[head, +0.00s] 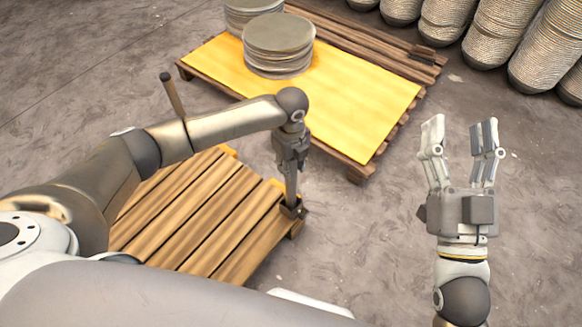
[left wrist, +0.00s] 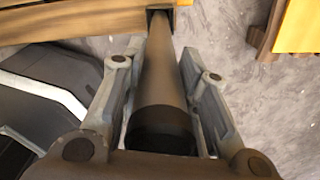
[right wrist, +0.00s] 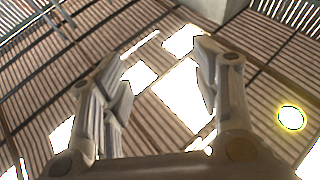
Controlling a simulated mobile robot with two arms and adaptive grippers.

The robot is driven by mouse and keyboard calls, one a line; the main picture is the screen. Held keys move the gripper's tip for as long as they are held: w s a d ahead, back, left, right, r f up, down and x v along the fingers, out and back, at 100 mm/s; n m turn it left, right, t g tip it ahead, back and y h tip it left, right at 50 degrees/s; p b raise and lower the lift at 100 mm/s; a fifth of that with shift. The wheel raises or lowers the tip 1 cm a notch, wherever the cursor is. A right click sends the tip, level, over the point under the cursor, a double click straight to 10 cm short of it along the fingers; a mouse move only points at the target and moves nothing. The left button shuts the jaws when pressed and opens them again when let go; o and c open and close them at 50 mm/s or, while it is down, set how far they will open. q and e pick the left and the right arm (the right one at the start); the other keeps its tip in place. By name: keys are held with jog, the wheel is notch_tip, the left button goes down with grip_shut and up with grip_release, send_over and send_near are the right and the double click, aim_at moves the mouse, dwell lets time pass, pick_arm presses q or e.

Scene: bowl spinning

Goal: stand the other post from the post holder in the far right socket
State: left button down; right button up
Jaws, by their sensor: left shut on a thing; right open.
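My left gripper (head: 291,168) is shut on a dark brown post (left wrist: 160,75) and points down at the right corner of the slatted wooden pallet (head: 190,215). The post's lower end is at the dark corner socket (head: 294,210), and in the left wrist view it meets the socket (left wrist: 161,12). How deep it sits I cannot tell. Another post (head: 172,94) stands at the pallet's far left, its foot hidden behind my left arm. My right gripper (head: 461,128) is open and empty, raised at the right. I cannot make out the post holder.
A second pallet with a yellow sheet (head: 355,105) lies beyond, bearing stacks of grey discs (head: 279,45). Tall ribbed stacks (head: 495,38) line the far right. The concrete floor (head: 360,230) between the pallet and my right arm is clear.

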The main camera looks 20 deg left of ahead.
pick_arm(q)
jog(key=shift+f, duration=0.4)
pick_arm(e)
jog(key=shift+s+r+t, duration=0.45)
jog(key=shift+r+t, duration=0.15)
jog(key=shift+r, duration=0.15)
pick_arm(q)
jog(key=shift+f, duration=0.15)
jog(key=c, duration=1.1)
grip_release()
pick_arm(e)
jog(key=shift+f, duration=0.1)
